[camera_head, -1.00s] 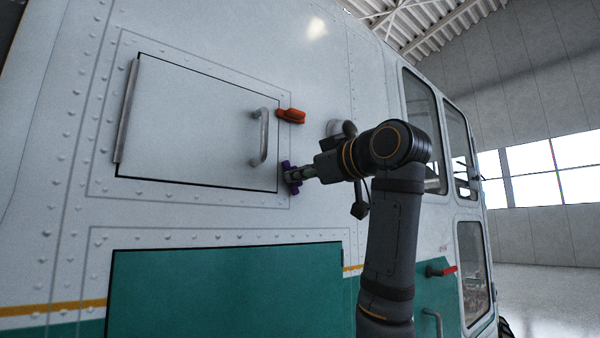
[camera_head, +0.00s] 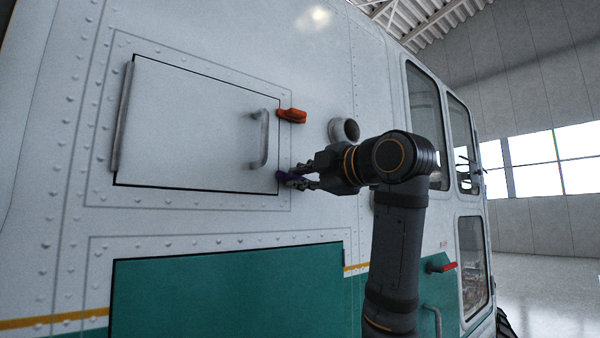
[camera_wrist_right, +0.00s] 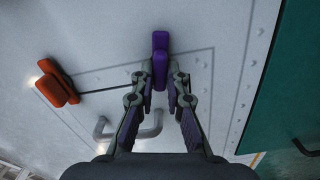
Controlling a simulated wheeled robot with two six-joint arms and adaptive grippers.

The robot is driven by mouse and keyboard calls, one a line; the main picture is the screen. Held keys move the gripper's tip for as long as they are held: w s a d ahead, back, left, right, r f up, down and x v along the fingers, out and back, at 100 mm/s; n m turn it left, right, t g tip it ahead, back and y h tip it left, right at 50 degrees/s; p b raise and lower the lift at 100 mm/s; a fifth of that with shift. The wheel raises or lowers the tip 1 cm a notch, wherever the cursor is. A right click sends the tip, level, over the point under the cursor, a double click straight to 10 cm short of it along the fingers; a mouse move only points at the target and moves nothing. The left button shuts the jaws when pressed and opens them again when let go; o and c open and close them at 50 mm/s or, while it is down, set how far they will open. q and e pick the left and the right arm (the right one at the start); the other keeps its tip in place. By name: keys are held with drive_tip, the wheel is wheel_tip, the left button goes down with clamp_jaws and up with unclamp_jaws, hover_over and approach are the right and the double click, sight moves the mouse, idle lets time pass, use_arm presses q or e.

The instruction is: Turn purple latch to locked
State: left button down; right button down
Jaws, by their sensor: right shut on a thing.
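The purple latch (camera_head: 284,175) sits at the lower right corner of the white hatch door (camera_head: 195,125). It lies roughly level, with its left end over the door's edge. My right gripper (camera_head: 293,178) is shut on it, its fingers partly hiding it. In the right wrist view the purple latch (camera_wrist_right: 160,62) stands between the two fingertips of my right gripper (camera_wrist_right: 161,82). My left gripper is not in view.
An orange latch (camera_head: 291,115) sits at the door's upper right, also level. A metal handle (camera_head: 261,138) stands out from the door just left of my right gripper. A round fitting (camera_head: 344,130) is above my wrist. A teal panel (camera_head: 225,290) lies below.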

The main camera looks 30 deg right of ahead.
drive_tip(key=shift+f+n+p, duration=0.15)
drive_tip(key=shift+n+p, duration=0.3)
drive_tip(key=shift+n, duration=0.75)
drive_tip(key=shift+f, duration=0.1)
drive_tip(key=c, duration=1.7)
unclamp_jaws()
drive_tip(key=o, duration=0.3)
drive_tip(key=shift+s, duration=0.15)
drive_tip(key=shift+o, duration=0.2)
drive_tip(key=s, duration=1.2)
drive_tip(key=shift+d, duration=0.4)
